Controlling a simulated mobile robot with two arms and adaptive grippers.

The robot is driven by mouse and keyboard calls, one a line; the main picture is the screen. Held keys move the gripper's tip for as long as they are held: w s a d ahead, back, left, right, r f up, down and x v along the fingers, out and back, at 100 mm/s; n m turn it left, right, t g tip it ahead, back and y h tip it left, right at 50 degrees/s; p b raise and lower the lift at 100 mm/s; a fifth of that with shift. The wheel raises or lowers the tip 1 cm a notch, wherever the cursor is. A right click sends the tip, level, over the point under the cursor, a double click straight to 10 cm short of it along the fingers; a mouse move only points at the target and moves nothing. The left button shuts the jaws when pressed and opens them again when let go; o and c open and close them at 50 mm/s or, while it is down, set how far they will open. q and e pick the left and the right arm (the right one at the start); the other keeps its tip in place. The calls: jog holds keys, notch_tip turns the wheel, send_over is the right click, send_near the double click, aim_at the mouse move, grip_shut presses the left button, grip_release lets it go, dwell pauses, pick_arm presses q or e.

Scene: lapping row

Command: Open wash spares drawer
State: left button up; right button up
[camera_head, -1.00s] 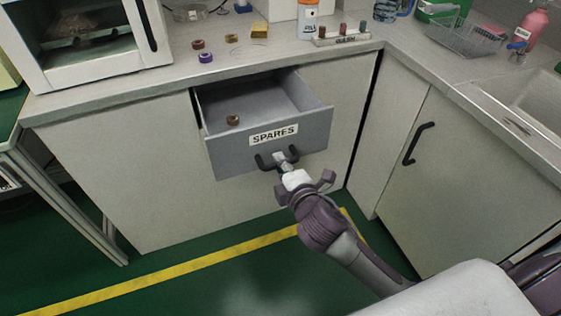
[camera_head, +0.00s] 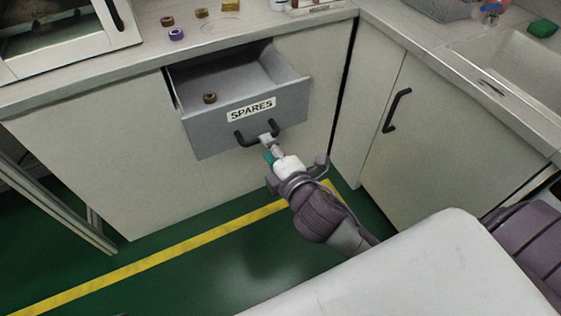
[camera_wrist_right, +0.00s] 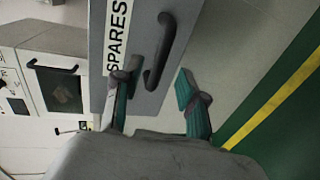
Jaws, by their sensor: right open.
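The grey spares drawer (camera_head: 222,130) stands pulled out of the white cabinet, with a "SPARES" label and a dark handle (camera_head: 242,139) on its front. A small brown ring-shaped item (camera_head: 210,98) lies inside it. My right gripper (camera_head: 268,148) is open at the right part of the handle. In the right wrist view its teal-padded fingers (camera_wrist_right: 155,88) are spread apart, with the handle (camera_wrist_right: 161,52) showing between them beside the drawer front (camera_wrist_right: 98,60). Whether a finger touches the handle I cannot tell. My left gripper is not in view.
The worktop (camera_head: 140,62) above holds several small coloured rings and a white oven-like unit (camera_head: 75,40) at the left. A closed cabinet door with a dark handle (camera_head: 397,110) and a sink (camera_head: 510,70) are at the right. The green floor (camera_head: 260,260) below is clear.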

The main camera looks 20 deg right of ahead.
jog(key=v, duration=0.7)
dwell(0.3)
